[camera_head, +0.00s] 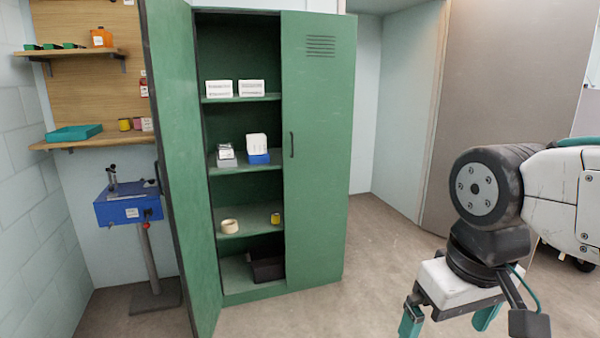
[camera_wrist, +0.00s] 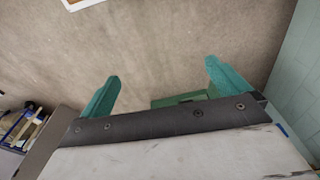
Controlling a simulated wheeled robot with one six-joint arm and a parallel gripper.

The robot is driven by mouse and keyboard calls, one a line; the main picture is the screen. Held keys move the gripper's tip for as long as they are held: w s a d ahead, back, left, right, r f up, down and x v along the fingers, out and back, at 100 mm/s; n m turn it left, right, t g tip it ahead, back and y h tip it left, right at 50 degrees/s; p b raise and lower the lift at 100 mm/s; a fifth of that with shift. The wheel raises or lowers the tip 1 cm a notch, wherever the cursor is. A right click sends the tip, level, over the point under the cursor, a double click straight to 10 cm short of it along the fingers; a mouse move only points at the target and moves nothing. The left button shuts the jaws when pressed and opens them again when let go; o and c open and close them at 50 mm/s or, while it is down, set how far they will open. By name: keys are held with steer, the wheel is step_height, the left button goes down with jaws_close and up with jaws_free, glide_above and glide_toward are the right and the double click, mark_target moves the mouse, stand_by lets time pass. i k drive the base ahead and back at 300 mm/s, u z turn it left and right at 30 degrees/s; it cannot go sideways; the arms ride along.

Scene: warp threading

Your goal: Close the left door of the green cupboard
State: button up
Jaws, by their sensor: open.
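The green cupboard (camera_head: 316,225) stands against the back wall in the head view. Its left door (camera_head: 180,150) is swung wide open toward me, with a dark handle (camera_head: 157,177) on its outer edge. Its right door (camera_head: 318,110) is shut and has a dark handle and vent slots. My gripper (camera_head: 447,318) hangs at the lower right, well apart from the cupboard, with teal fingers spread and nothing between them. In the wrist view my gripper (camera_wrist: 158,78) is open over bare floor. A small green piece between the fingers there is unclear.
Cupboard shelves hold white boxes (camera_head: 235,88), a tape roll (camera_head: 229,226) and a black bin (camera_head: 267,264). A blue machine on a stand (camera_head: 128,208) is close left of the open door. Wooden wall shelves (camera_head: 75,143) are behind it. Floor (camera_head: 370,270) before the cupboard's right is clear.

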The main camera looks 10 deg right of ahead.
mark_target(166, 25)
steer(key=u, duration=0.7)
steer(key=i, duration=0.95)
steer(key=u, duration=0.1)
